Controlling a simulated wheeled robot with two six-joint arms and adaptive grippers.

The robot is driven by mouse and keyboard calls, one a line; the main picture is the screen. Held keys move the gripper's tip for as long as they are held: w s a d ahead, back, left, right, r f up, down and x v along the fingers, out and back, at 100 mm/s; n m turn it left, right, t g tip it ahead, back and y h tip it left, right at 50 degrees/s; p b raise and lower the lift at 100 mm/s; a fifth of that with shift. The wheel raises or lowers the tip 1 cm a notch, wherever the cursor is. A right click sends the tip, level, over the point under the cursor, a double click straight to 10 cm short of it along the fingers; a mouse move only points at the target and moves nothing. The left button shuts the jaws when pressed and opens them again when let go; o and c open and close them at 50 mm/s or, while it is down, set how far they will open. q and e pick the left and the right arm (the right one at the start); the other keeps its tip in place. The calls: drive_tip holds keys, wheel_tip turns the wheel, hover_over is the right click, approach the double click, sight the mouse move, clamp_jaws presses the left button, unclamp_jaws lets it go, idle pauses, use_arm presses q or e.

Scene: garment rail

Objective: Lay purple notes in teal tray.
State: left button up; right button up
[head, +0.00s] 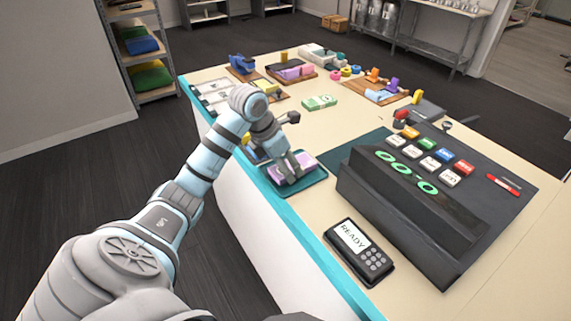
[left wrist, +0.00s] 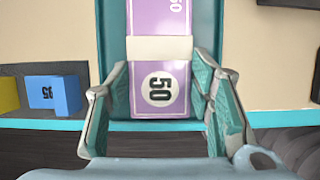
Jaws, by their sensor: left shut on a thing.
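A purple bundle of notes (left wrist: 160,88) with a white band and a "50" lies lengthwise between the fingers of my left gripper (head: 292,170), which is shut on it. In the head view a strip of the purple notes (head: 305,162) shows beside the fingers. The teal tray (head: 316,183) is directly under them at the counter's left edge, and it shows behind the notes in the left wrist view (left wrist: 118,40). I cannot tell whether the bundle touches the tray floor. My right gripper is out of view.
A black cash register (head: 400,215) stands right of the tray, with a card reader (head: 358,252) in front. Green notes (head: 319,102) lie on the clear counter middle. Wooden trays with coloured items stand at the back. A blue block (left wrist: 62,95) sits left in the wrist view.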

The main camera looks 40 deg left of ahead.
use_arm(q)
drive_tip(key=shift+f, duration=0.1)
idle(0.3)
drive_tip(key=o, duration=1.2)
drive_tip(key=shift+o, duration=0.7)
drive_tip(key=o, duration=0.4)
drive_tip(key=shift+c, duration=0.2)
drive_tip(key=shift+r+p, duration=2.25)
drive_tip(key=shift+r, duration=0.3)
